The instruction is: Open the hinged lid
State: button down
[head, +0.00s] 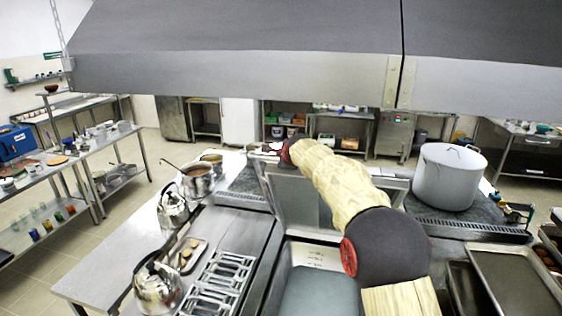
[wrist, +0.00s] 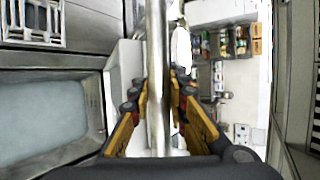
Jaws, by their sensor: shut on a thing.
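The hinged lid (head: 297,203) is a grey metal panel standing raised at the back of an open basin (head: 318,258), partly hidden behind my arm. The basin holds pale blue-grey contents and also shows at the left of the wrist view (wrist: 103,118). My gripper (head: 272,149) is at the lid's top edge in the head view. In the wrist view my gripper (wrist: 158,88) is shut on a round metal bar handle (wrist: 155,40), with a finger on each side of it.
A large lidded stockpot (head: 447,178) stands on the range to the right. Kettles (head: 158,286), a saucepan (head: 198,182) and a small tray (head: 187,256) stand on the counter to the left. A hood (head: 240,75) hangs low overhead. An empty tray (head: 512,280) lies at the right.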

jog(key=c, duration=2.1)
grip_release()
jog(key=shift+r, duration=0.65)
jog(key=shift+o, duration=1.1)
jog(key=shift+s, duration=0.35)
jog(key=shift+o, duration=1)
jog(key=shift+w+f, duration=0.1)
jog(key=shift+f, duration=0.3)
jog(key=shift+f, duration=0.1)
jog(key=v, duration=1.2)
jog(key=shift+a, duration=0.1)
